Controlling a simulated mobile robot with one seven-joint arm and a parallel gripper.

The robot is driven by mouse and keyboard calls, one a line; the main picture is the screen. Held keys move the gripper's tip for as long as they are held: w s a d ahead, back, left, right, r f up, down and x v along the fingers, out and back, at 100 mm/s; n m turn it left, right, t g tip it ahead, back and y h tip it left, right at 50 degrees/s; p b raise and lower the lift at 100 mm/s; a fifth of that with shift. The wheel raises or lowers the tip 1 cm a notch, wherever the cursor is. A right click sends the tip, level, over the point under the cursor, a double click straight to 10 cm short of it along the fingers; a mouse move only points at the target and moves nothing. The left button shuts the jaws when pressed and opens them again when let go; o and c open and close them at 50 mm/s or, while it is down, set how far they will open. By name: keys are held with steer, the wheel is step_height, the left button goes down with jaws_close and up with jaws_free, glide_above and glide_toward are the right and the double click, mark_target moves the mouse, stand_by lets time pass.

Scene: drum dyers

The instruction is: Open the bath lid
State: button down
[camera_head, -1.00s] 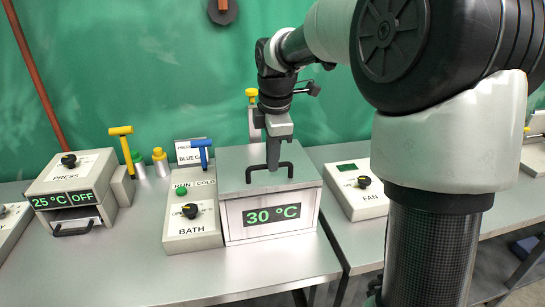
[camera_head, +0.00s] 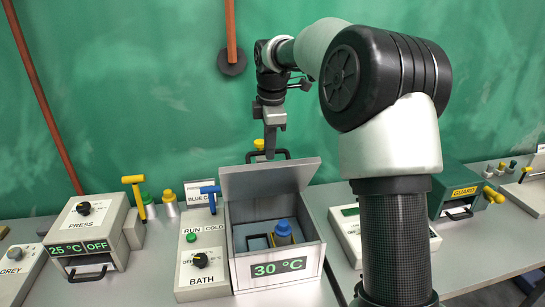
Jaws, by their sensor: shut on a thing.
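The bath (camera_head: 277,269) is a grey box with a 30 °C display on its front. Its lid (camera_head: 268,179) is raised at the back and tilted up, so the inside shows. The black lid handle (camera_head: 285,153) is at the lid's top edge. My gripper (camera_head: 270,154) is at that edge, pointing down, shut on the handle; its fingertips are partly hidden behind the lid. Inside the bath are a blue-capped container (camera_head: 283,233) and a blue patch (camera_head: 257,243).
The bath control box (camera_head: 202,262), with a green button and black knob, stands left of the bath, a blue-handled lever (camera_head: 210,190) behind it. The press (camera_head: 88,233) is further left. The fan box (camera_head: 348,229) is right, partly behind my arm.

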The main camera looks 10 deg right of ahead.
steer(key=w, duration=0.8)
steer(key=shift+w, duration=0.35)
steer(key=shift+f, duration=0.1)
steer(key=c, duration=2.2)
jaws_free()
steer(key=o, duration=0.4)
steer(key=shift+w, duration=0.2)
steer(key=shift+v, duration=3.95)
